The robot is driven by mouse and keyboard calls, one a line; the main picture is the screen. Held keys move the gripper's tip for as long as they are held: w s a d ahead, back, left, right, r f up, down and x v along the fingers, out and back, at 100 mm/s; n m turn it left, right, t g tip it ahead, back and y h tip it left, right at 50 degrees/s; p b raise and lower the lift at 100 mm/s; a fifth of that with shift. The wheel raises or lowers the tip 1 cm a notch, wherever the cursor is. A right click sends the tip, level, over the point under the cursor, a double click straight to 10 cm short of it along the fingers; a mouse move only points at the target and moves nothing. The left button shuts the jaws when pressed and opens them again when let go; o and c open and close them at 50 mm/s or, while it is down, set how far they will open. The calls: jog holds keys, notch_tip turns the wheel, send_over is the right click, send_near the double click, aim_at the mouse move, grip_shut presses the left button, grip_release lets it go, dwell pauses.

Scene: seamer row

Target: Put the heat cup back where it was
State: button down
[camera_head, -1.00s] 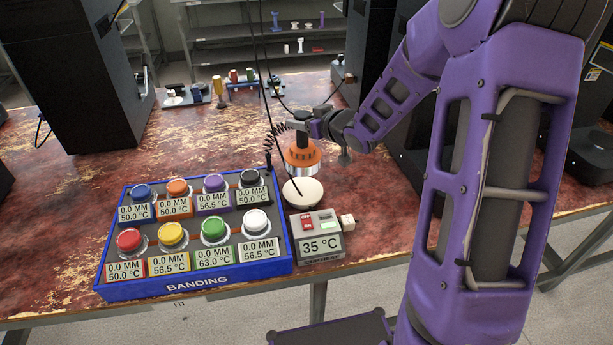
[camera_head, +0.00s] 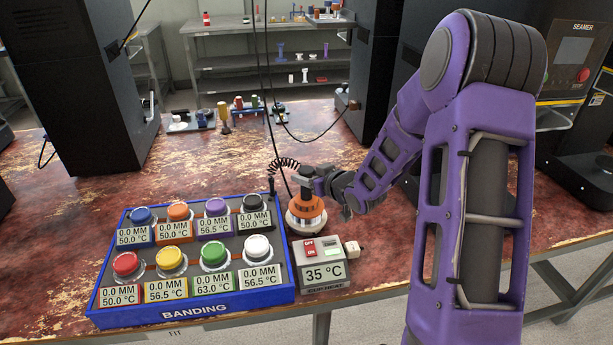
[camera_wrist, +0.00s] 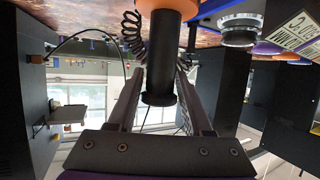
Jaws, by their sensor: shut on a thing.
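The heat cup (camera_head: 305,207) has an orange collar, a black handle and a metal lower part. It stands upright on or just above the round white pad (camera_head: 307,230), which it mostly covers; I cannot tell whether the two touch. In the wrist view the black handle (camera_wrist: 161,60) lies between my two fingers (camera_wrist: 158,95), with part of the orange collar at the top edge.
The blue BANDING tray (camera_head: 194,312) with several coloured knobs is close on the left. The CUP HEAT box (camera_head: 320,272), reading 35 °C, stands in front of the pad. A coiled cable (camera_head: 285,162) runs near my gripper. Black machines stand behind at both sides.

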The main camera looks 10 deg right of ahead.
jog(key=shift+c, duration=1.6)
grip_release()
jog(key=shift+f, duration=0.1)
jog(key=shift+r+p, duration=0.25)
jog(key=shift+p, duration=0.05)
jog(key=p+v, duration=0.1)
jog(key=v, duration=1.1)
jog(key=shift+p, duration=0.3)
jog(key=shift+w+d, duration=0.1)
